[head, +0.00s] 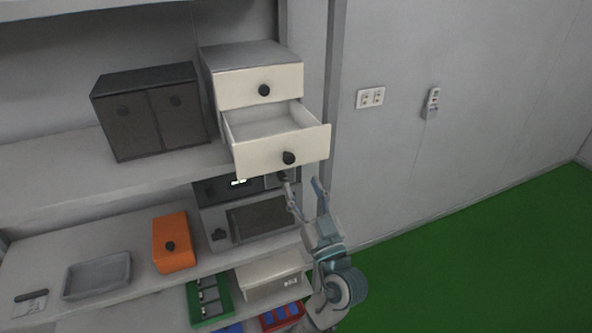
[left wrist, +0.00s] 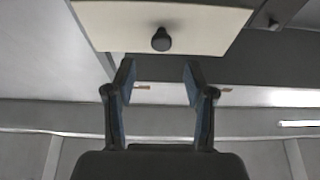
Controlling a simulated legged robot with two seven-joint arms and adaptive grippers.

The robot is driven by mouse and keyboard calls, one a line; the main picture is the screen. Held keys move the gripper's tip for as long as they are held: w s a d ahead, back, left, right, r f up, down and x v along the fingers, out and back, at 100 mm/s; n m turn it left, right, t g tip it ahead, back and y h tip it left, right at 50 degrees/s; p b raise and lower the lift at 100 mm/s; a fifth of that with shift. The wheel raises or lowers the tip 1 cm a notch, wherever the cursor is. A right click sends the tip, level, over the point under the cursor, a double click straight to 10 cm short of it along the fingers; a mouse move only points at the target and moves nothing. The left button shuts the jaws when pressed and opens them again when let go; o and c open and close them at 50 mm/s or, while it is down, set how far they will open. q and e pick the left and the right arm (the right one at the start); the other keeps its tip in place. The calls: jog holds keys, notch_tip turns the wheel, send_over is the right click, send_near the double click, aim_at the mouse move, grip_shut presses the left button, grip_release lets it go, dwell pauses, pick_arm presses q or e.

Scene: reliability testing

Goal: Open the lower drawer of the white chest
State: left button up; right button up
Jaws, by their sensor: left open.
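The white chest (head: 258,55) stands on the upper shelf, with an upper drawer (head: 240,88) that is closed. Its lower drawer (head: 262,156) is pulled out, and its empty inside shows. The lower drawer has a round dark knob (head: 289,158). My left gripper (head: 303,184) is open and empty, just below the drawer front in the head view. In the left wrist view the drawer front (left wrist: 120,25) and its knob (left wrist: 161,40) are beyond the open fingertips (left wrist: 160,75), apart from them. My right gripper is not in view.
A dark two-door cabinet (head: 150,112) stands left of the chest. Below are a microwave (head: 262,218), an orange box (head: 173,243) and a grey tray (head: 97,275). A wall with a switch plate (head: 370,97) is at the right, above open green floor (head: 480,270).

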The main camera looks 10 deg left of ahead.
pick_arm(q)
jog(key=v, duration=0.4)
jog(key=shift+s+d+f, duration=0.1)
jog(key=shift+s+d, duration=0.05)
jog(key=shift+d, duration=0.05)
